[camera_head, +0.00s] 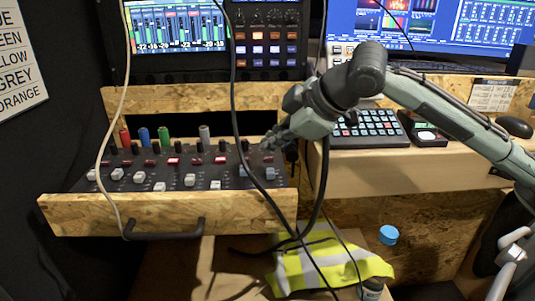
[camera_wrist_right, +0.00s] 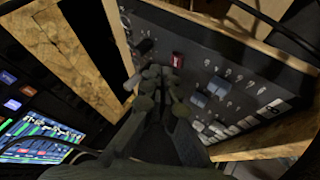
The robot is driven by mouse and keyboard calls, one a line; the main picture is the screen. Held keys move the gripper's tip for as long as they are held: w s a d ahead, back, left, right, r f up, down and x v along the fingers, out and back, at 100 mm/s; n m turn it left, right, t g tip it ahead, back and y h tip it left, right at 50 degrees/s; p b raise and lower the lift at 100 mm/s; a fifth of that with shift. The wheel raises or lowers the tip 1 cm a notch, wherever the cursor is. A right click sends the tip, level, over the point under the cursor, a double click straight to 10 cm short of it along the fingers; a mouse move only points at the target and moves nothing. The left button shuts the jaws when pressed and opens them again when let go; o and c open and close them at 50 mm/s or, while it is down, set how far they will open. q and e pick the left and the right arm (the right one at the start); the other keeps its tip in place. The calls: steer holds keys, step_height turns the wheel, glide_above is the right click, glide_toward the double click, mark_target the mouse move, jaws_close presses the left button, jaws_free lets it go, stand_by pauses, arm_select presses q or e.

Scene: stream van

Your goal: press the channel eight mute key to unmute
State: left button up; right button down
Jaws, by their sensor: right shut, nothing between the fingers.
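The mixer (camera_head: 205,178) lies in a wooden drawer, with a row of small mute keys above its faders. Two keys glow bright red, one left of centre (camera_head: 174,161) and one right of centre (camera_head: 220,160); others look dark red. My right gripper (camera_head: 270,141) is shut and empty, over the mixer's back right part. In the right wrist view, the gripper's fingertips (camera_wrist_right: 160,76) are together above the panel, just beside a red key (camera_wrist_right: 177,60). Contact cannot be told. Channel numbers are unreadable, so I cannot confirm which key is channel eight's. My left gripper is not in view.
Black cables (camera_head: 238,110) and a pale cable (camera_head: 113,115) hang across the mixer. A wooden desk with a keypad (camera_head: 368,128) is at right.

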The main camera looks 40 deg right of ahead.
mark_target(272, 159)
step_height(272, 159, up, 6)
steer(key=p, duration=0.6)
stand_by(0.5)
